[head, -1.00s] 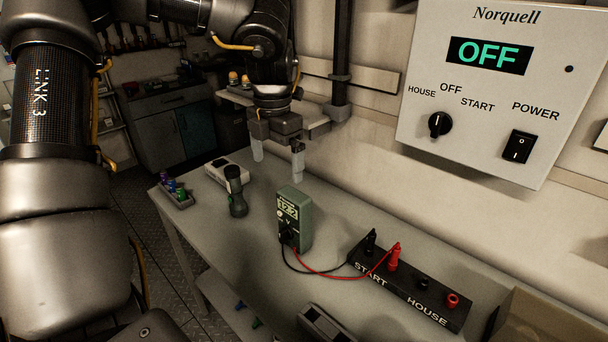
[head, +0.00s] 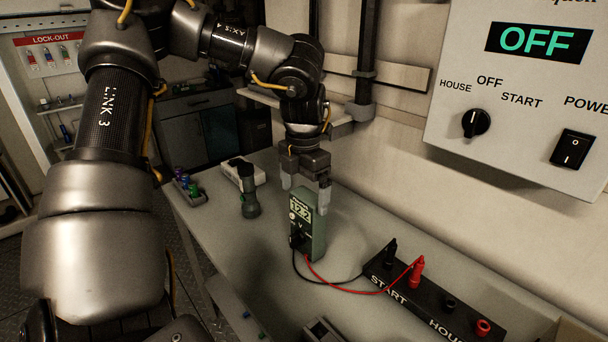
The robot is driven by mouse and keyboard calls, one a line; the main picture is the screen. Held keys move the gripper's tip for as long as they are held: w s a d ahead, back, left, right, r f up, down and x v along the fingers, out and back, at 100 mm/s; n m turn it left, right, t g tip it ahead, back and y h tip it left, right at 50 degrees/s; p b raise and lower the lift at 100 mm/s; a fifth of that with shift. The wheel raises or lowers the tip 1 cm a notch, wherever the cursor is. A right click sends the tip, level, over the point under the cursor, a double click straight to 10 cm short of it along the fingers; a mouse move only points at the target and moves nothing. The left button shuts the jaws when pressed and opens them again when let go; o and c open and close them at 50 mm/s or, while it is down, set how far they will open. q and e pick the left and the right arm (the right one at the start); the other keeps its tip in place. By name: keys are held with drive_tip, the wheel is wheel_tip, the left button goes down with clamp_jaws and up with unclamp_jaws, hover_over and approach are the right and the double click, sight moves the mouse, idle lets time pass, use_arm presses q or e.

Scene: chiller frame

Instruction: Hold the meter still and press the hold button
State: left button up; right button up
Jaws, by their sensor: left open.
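The green meter (head: 311,236) stands upright on the grey bench in the head view. Its lit display reads about 12.2, and a dial sits below it; I cannot make out the hold button. A black and a red lead run from its lower front to the terminal block (head: 405,282). My left gripper (head: 306,198) points down at the top of the meter, its fingers open, one at the left and one at the right of the upper end. I cannot tell whether either finger touches it. My right gripper is not in view.
A flashlight (head: 249,192) stands left of the meter, with a white device (head: 243,168) behind it and a small tray of coloured items (head: 187,186) farther left. A wall panel (head: 510,130) reading OFF hangs at the right. Bare bench lies behind the terminal block.

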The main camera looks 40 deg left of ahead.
sight(303, 211)
use_arm(q)
wheel_tip(303, 211, down, 4)
drive_tip(key=shift+f, duration=1)
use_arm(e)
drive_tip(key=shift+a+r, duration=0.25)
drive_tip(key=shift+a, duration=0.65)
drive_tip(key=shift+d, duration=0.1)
use_arm(q)
drive_tip(key=shift+c, duration=0.9)
drive_tip(key=c, duration=1)
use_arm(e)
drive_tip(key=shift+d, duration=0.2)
